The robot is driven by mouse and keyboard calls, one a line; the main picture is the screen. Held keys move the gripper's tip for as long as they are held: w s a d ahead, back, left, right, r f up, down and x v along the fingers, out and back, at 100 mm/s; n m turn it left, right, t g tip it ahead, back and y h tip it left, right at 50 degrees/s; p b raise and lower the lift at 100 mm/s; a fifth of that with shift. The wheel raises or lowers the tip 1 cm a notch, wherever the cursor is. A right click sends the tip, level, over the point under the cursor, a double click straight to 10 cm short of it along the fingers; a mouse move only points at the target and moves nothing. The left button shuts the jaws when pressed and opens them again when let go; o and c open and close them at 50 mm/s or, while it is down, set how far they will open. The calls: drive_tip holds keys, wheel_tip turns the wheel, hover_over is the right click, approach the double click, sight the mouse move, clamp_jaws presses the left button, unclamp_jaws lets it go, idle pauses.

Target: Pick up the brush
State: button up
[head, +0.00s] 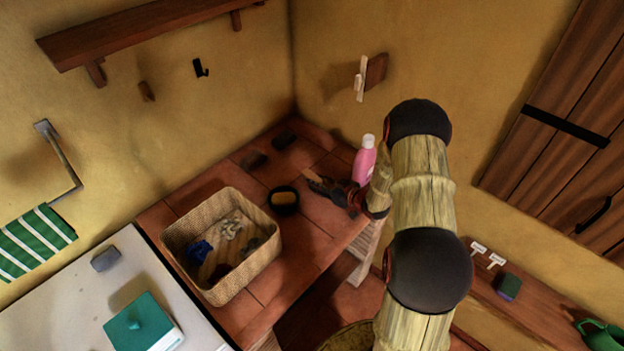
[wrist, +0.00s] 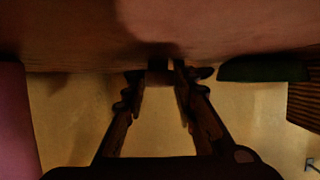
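My gripper (head: 328,186) reaches from the right, low over the red tiled counter. A small light-brown piece (head: 312,175) shows at its fingertips in the head view; it may be the brush, but most of it is hidden. In the wrist view my gripper (wrist: 163,82) has its two dark fingers apart, with a small dark brown block (wrist: 158,68) between or just beyond the tips. The view is too dark to show whether the fingers touch it.
A pink bottle (head: 364,161) stands close behind my gripper. A dark bowl (head: 284,199) sits to its left, then a wicker basket (head: 220,292) with cloths. Two dark blocks (head: 254,160) (head: 284,139) lie near the back wall. Bare tiles lie in front of my gripper.

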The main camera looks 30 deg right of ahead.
drive_tip(key=c, duration=0.6)
